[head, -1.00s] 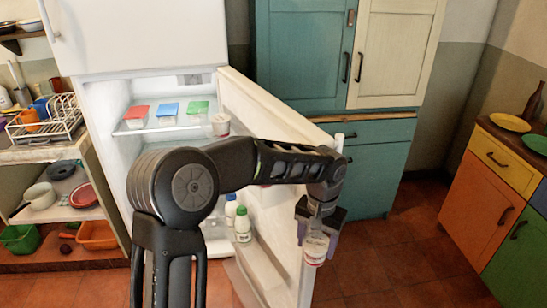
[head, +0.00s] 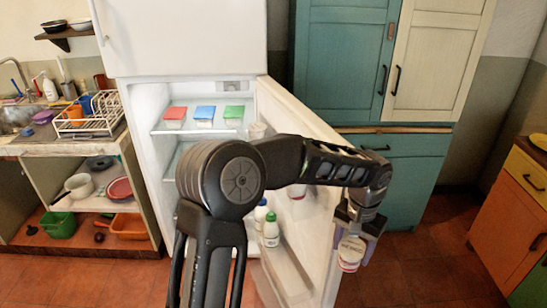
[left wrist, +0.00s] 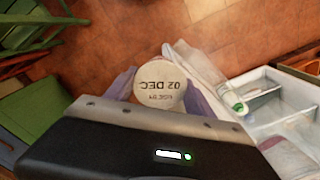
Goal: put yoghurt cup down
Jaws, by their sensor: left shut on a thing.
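The yoghurt cup (head: 350,253) is white with a red marking. It hangs below my left gripper (head: 356,215), which is shut on it, in front of the open fridge door's outer edge. In the left wrist view the cup's pale lid (left wrist: 160,84) carries the print "02 DEC" and sits between the purple fingertips (left wrist: 160,92). The open fridge (head: 150,150) stands left of the cup. Its upper shelf (head: 165,130) holds tubs with red, blue and green lids. My right gripper is not in view.
The fridge door (head: 315,125) stands open; its racks hold another cup (head: 257,130) and bottles, including a green-capped one (head: 270,230). A teal cupboard (head: 410,165) stands behind the door. A dish rack (head: 88,118) is on the left counter. Open floor (head: 400,265) lies to the right.

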